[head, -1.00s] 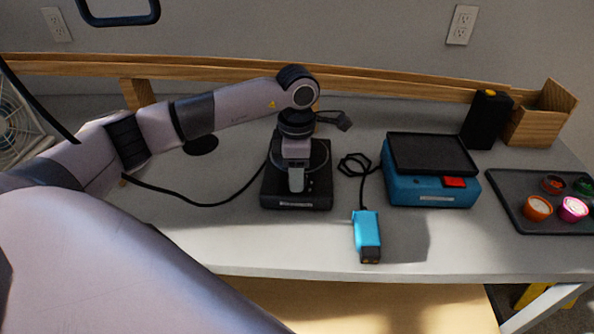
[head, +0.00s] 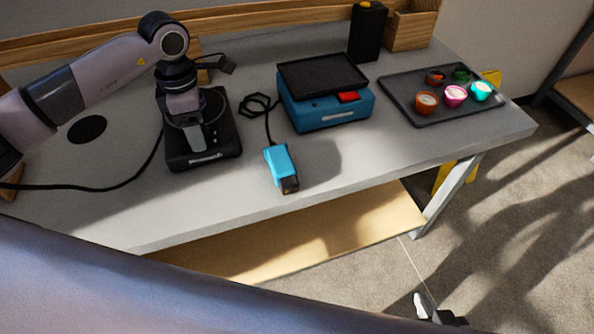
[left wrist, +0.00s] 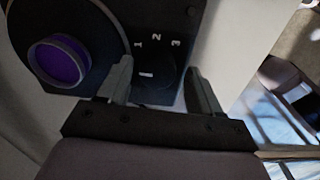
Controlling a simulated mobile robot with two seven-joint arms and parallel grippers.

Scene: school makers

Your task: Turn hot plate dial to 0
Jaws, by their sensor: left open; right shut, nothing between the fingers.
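The black hot plate (head: 204,150) stands at the left of the table, with a round purple item (left wrist: 60,62) on it in the left wrist view. Its dark dial (left wrist: 155,72) shows a short white mark, with the numbers 1, 2 and 3 printed above. The dial's outline is dim, and I cannot tell its exact setting. My left gripper (left wrist: 160,72) is open, with one finger on each side of the dial; contact is unclear. In the head view my left gripper (head: 187,128) hides the dial. My right gripper (head: 422,304) is shut and empty, low over the floor.
A blue device with a black top (head: 325,108) and a blue handheld tool (head: 281,168) on a cord lie right of the hot plate. A dark tray (head: 420,116) holds several coloured cups. A cable (head: 110,188) runs left across the table. The table's front strip is clear.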

